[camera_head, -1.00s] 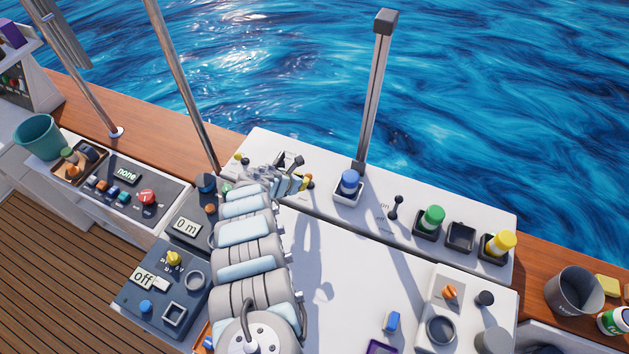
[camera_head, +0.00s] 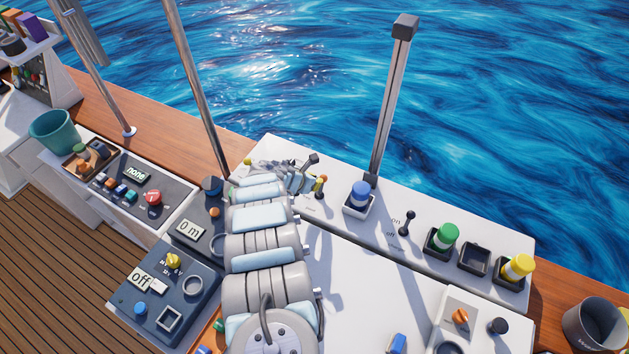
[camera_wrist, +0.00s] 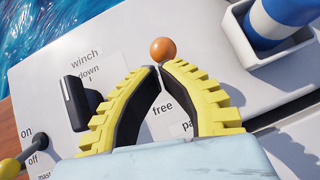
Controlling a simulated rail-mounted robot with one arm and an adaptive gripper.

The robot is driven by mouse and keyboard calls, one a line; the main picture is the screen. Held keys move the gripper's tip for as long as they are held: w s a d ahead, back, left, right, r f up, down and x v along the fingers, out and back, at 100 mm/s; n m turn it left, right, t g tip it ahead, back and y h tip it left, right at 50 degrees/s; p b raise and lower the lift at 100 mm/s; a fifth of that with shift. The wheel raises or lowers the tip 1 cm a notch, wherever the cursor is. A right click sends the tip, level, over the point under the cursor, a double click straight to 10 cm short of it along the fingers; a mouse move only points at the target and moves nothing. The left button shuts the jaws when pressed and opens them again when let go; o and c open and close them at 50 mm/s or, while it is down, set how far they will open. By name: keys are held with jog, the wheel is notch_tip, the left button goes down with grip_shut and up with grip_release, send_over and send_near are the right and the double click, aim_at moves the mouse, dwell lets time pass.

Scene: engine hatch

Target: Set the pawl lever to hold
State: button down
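An orange ball knob (camera_wrist: 163,50), which looks like the pawl lever's end, shows just past my fingertips in the wrist view. A "free" label (camera_wrist: 163,107) and a partly hidden label starting "pa" (camera_wrist: 183,127) are beside it. The lever's stem and any "hold" label are hidden or cannot be made out. My gripper (camera_wrist: 159,67) has yellow ribbed fingers with dark pads; their tips are together, close to the ball, with no object clearly between them. In the head view my gripper (camera_head: 318,188) is small and low over the white console (camera_head: 420,228).
A black winch lever (camera_wrist: 80,102) stands left of my fingers. A yellow knob (camera_wrist: 10,168) with on and off labels is at lower left. A blue and white cylinder (camera_wrist: 280,20) sits in a holder at upper right.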

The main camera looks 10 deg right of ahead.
jog(key=shift+r+p, duration=0.45)
jog(key=shift+r, duration=0.25)
jog(key=shift+r, duration=0.1)
jog(key=s+a+r+p, duration=0.1)
jog(key=a+r+p, duration=0.1)
jog(key=r, duration=0.4)
jog(key=s+a+r+p, duration=0.1)
jog(key=a+r+p, duration=0.1)
jog(key=r+p, duration=0.3)
jog(key=shift+a+r, duration=0.35)
jog(key=shift+r, duration=0.05)
dwell(0.6)
dwell(0.5)
